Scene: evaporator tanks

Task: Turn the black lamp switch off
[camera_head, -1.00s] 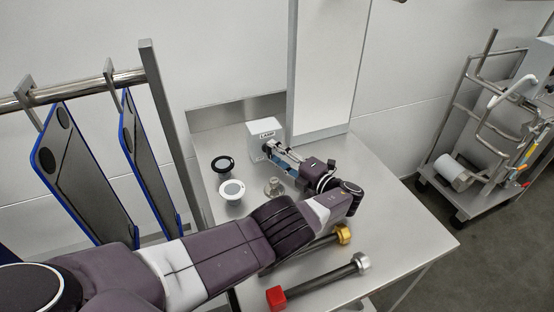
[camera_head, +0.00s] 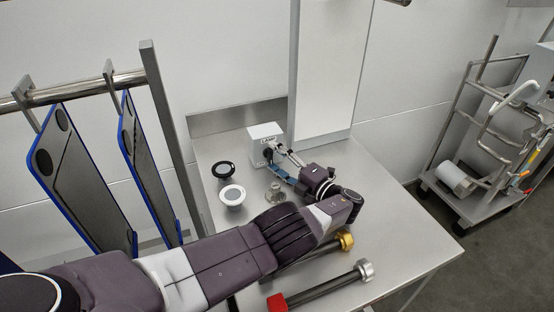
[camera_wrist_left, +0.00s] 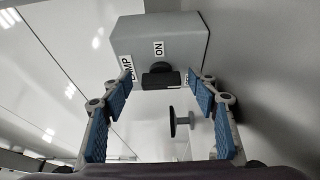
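The lamp box (camera_head: 265,136) is a pale grey box at the back of the steel table, and it also shows in the left wrist view (camera_wrist_left: 160,35). Its black switch (camera_wrist_left: 160,77) sits on the front face, below an ON label (camera_wrist_left: 158,48). The switch bar lies crosswise in the wrist view. A label at the right is mostly hidden by a fingertip. My left gripper (camera_head: 276,160) is at the box front. In the wrist view its blue-padded fingers (camera_wrist_left: 160,82) are open on both sides of the switch, with gaps visible. My right gripper is not in view.
A black ring part (camera_head: 223,169), a white round part (camera_head: 232,195) and a small metal fitting (camera_head: 275,193) stand left of my gripper. Rods with gold (camera_head: 346,241) and red (camera_head: 277,302) ends lie in front. A grey panel (camera_head: 325,75) rises behind.

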